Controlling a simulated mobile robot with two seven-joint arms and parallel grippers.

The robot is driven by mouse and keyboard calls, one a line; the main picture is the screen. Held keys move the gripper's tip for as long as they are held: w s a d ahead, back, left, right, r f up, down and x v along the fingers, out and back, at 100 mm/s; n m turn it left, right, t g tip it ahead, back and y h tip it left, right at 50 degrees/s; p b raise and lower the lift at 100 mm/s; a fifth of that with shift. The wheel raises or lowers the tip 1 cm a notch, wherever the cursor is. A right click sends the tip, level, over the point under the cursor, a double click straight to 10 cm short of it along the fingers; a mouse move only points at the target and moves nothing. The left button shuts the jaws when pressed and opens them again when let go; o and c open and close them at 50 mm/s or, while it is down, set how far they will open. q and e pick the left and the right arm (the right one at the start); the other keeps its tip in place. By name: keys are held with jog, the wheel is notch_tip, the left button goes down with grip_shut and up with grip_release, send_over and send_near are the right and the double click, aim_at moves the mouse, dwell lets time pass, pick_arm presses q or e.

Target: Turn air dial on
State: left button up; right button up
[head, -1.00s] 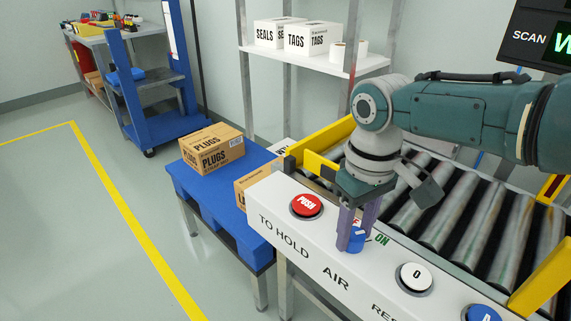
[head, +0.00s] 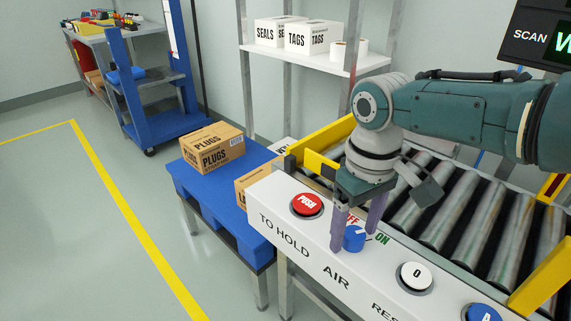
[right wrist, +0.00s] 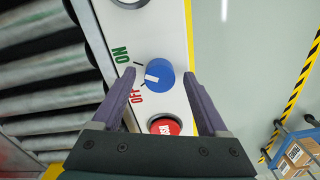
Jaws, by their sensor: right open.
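The blue air dial (head: 354,240) sits on the white front panel, above the word AIR. It also shows in the right wrist view (right wrist: 160,70), with a white pointer mark on its face. The mark faces the side with the OFF and ON labels, seemingly nearer the OFF line; its exact setting is hard to tell. My right gripper (head: 357,225) is open, its two purple fingers apart on either side of the dial. In the right wrist view the fingers (right wrist: 158,77) have visible gaps to the dial. My left gripper is not in view.
A red PUSH button (head: 307,205) is close to the left finger. A white 0 button (head: 415,277) and a blue button (head: 483,313) lie further right on the panel. The roller conveyor (head: 455,215) is behind. A blue table (head: 205,186) with boxes stands left.

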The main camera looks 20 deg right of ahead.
aim_at(354, 234)
notch_tip(354, 234, up, 9)
jog(key=p, duration=0.4)
jog(key=shift+f, duration=0.1)
jog(key=shift+r+p, duration=0.35)
jog(key=shift+r, duration=0.2)
